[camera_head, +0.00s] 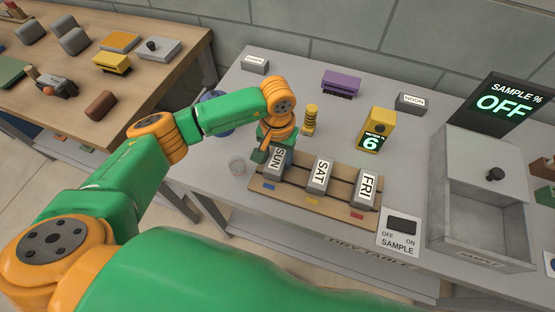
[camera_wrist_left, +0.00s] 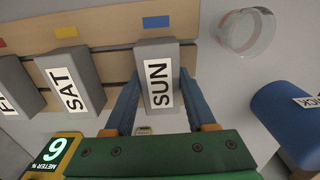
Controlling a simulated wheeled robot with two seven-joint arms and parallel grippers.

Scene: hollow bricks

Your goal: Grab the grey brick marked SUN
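The grey brick marked SUN (camera_head: 279,161) stands tilted in the left end of a wooden rack (camera_head: 338,205), beside the grey bricks marked SAT (camera_head: 320,174) and FRI (camera_head: 367,188). My left gripper (camera_head: 273,149) is at the SUN brick, partly covering its upper end in the head view. In the left wrist view, the blue fingers (camera_wrist_left: 160,100) stand on either side of the SUN brick (camera_wrist_left: 158,88), with narrow gaps beside it. The SAT brick (camera_wrist_left: 70,86) lies outside the fingers. My right gripper is not in view.
A clear round dish (camera_head: 237,166) sits left of the rack. A yellow meter (camera_head: 376,130) reading 6 and a yellow ribbed piece (camera_head: 310,120) stand behind it. A blue cylinder (camera_wrist_left: 290,118) is near the gripper. A grey open box (camera_head: 480,215) stands at right.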

